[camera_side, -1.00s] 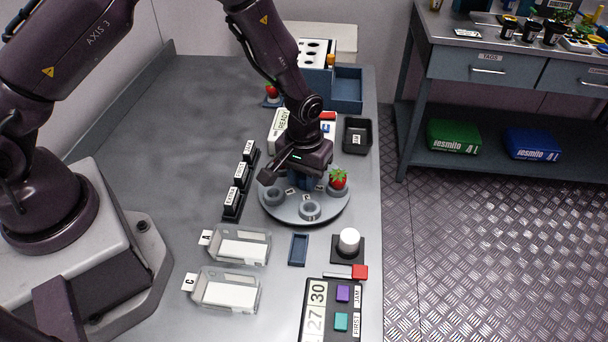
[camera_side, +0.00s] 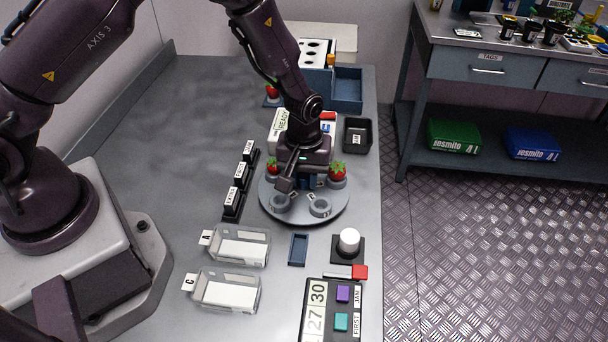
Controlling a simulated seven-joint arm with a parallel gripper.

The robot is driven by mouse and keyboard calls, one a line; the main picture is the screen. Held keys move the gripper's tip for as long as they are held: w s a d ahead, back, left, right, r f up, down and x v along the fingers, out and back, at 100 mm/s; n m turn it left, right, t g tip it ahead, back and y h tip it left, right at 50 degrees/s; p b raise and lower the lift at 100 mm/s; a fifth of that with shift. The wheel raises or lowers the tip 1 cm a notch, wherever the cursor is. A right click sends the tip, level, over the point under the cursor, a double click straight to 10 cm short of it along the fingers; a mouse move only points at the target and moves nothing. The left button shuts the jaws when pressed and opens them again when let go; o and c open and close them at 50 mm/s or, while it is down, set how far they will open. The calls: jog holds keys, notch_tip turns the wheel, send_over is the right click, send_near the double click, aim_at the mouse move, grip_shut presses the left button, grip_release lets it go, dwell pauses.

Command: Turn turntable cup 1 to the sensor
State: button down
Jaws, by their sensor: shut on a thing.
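The round grey turntable (camera_side: 300,220) stands on the bench with grey cups around its rim. Two front cups, the left one (camera_side: 281,203) and the right one (camera_side: 320,208), look empty. One strawberry (camera_side: 338,170) sits in the right cup, and another strawberry (camera_side: 273,166) sits at the back left. My gripper (camera_side: 306,183) points down over the turntable's middle, shut on the blue centre knob (camera_side: 316,182), which is mostly hidden. The cup numbers are too small to read. A white box with a READY display (camera_side: 282,121) stands behind the turntable, partly hidden by my arm.
Black labelled blocks (camera_side: 239,179) stand left of the turntable. Clear trays A (camera_side: 240,247) and C (camera_side: 228,290) lie in front left. A white-domed button (camera_side: 349,240) and a timer panel (camera_side: 330,310) are in front right. A dark bin (camera_side: 357,135) stands behind right.

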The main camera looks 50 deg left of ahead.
aim_at(304, 175)
dwell(0.4)
jog(key=c, duration=0.9)
grip_release()
jog(key=shift+o, duration=0.2)
notch_tip(304, 175, up, 13)
